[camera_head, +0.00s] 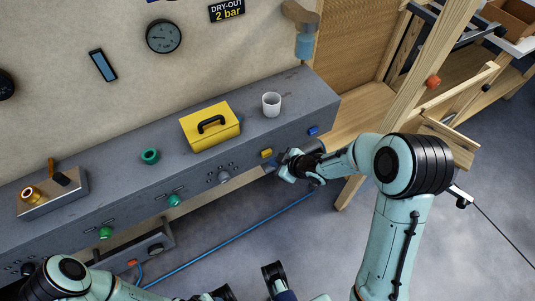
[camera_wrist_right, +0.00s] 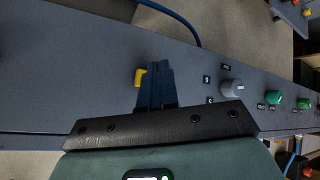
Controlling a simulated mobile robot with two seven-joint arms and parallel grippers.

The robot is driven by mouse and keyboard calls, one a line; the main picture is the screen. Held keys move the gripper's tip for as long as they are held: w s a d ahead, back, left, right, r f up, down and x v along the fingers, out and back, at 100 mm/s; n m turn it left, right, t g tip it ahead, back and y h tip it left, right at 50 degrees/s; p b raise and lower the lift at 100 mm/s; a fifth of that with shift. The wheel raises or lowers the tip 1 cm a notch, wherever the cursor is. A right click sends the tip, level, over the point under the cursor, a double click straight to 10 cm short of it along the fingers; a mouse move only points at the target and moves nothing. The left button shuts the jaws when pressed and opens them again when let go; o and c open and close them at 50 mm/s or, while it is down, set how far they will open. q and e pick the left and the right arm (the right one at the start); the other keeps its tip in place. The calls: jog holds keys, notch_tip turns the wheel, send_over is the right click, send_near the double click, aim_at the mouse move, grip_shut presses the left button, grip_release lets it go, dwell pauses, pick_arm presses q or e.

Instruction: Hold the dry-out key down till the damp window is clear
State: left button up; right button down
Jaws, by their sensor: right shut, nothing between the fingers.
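A yellow key (camera_head: 266,153) sits on the front face of the grey bench (camera_head: 330,97), and a blue key (camera_head: 313,131) is to its right. No label shows which is the dry-out key. My right gripper (camera_head: 276,169) is shut and empty, just below and right of the yellow key. In the right wrist view its fingers (camera_wrist_right: 155,85) overlap the edge of the yellow key (camera_wrist_right: 139,77); contact cannot be told. A dark rectangular window (camera_head: 103,66) is on the wall; whether it is the damp window is unclear. My left arm is at the bottom edge, its gripper unclear.
A yellow case (camera_head: 211,126), a white cup (camera_head: 271,104), a green ring (camera_head: 150,157) and a metal block (camera_head: 52,193) stand on the bench. A grey knob (camera_head: 224,177) is left of the yellow key. A "DRY-OUT 2 bar" sign (camera_head: 227,10) hangs above. A wooden frame (camera_head: 400,107) stands right.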

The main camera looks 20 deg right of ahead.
jog(key=shift+w, duration=0.1)
dwell(0.5)
jog(key=shift+w, duration=0.35)
jog(key=shift+w+p, duration=0.4)
jog(key=shift+w, duration=0.05)
dwell(6.6)
